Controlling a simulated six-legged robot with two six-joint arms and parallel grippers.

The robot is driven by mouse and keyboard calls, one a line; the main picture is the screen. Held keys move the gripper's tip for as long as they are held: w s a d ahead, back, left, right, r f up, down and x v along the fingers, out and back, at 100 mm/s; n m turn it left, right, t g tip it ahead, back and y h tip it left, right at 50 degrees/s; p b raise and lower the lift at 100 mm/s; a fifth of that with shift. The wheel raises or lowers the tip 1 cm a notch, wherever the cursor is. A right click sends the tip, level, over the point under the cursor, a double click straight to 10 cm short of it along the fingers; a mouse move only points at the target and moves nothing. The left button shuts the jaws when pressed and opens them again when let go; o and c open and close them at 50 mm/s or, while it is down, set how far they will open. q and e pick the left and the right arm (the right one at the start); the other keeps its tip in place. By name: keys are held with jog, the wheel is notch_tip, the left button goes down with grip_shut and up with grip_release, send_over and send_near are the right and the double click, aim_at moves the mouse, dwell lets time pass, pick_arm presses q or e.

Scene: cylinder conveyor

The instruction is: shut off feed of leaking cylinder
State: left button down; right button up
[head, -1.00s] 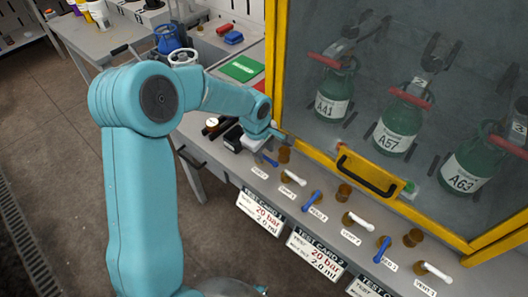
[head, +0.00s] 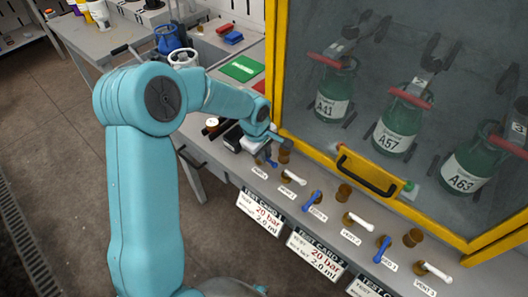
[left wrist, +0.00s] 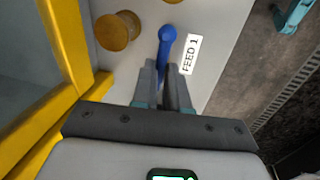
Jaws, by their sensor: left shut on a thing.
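The blue FEED 1 lever (left wrist: 166,45) points back toward me in the left wrist view, beside its printed label (left wrist: 190,55). My left gripper (left wrist: 166,82) is shut on the lever's free end. In the head view the gripper (head: 268,146) is at the left end of the valve row, with a little of the blue lever (head: 270,163) showing. Green cylinders A41 (head: 334,92), A57 (head: 398,125) and A63 (head: 468,162) stand behind the cabinet glass. No leak can be made out. My right gripper is not in view.
Other blue levers (head: 314,201) and white levers (head: 358,221) line the ledge to the right, with brown knobs behind them. The yellow cabinet frame (head: 277,70) and black handle (head: 365,176) are close by. Test cards (head: 260,212) hang in front.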

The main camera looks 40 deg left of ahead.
pick_arm(q)
jog(key=m, duration=0.4)
jog(key=shift+s+a+m+h, duration=0.35)
jog(key=shift+s+m+h, duration=0.05)
jog(key=m, duration=0.3)
jog(key=shift+s+a+m+g, duration=0.2)
jog(key=shift+a+m+g, duration=0.1)
jog(key=shift+g, duration=0.1)
jog(key=m, duration=0.4)
jog(key=shift+s+a+m+g+h+p, duration=0.1)
jog(key=shift+a+m+g+h+p, duration=0.2)
jog(key=shift+a+g+h, duration=0.1)
jog(key=shift+a+m+g, duration=0.2)
jog(key=shift+m, duration=0.85)
jog(key=shift+a+m+g, duration=0.2)
jog(key=shift+m, duration=0.85)
jog(key=c, duration=1.1)
grip_release()
jog(key=shift+c, duration=0.2)
jog(key=a+r+p, duration=0.1)
jog(key=a+r, duration=0.2)
jog(key=r, duration=1.3)
jog(key=shift+w, duration=0.2)
jog(key=shift+s+a, duration=0.1)
jog(key=shift+s, duration=0.05)
